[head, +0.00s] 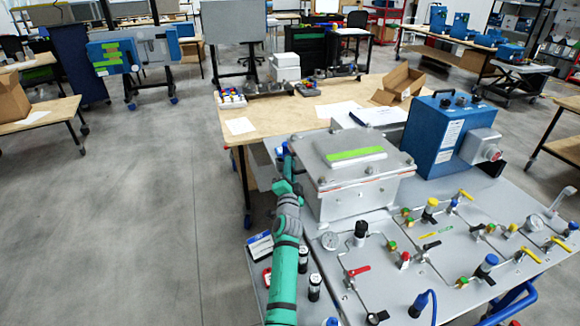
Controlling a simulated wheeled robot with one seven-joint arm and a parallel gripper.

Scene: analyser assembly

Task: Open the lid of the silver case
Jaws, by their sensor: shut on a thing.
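The silver case (345,195) stands on the grey panel surface, left of a blue box. Its lid (350,145) has a raised middle with a green strip and lies flat over the body, down or nearly so. A thin seam with reddish marks shows along the front edge. My green and grey arm reaches up along the case's left side. My gripper (287,153) is at the lid's left edge, small and partly hidden, and is shut there on the lid's edge. The exact contact of the fingers is too small to see.
The blue box (436,135) stands close to the case's right side. Valves, gauges and pipes cover the panel (400,290) in front. A wooden table (265,125) with an open cardboard box (399,84) is behind. Open floor (150,210) lies to the left.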

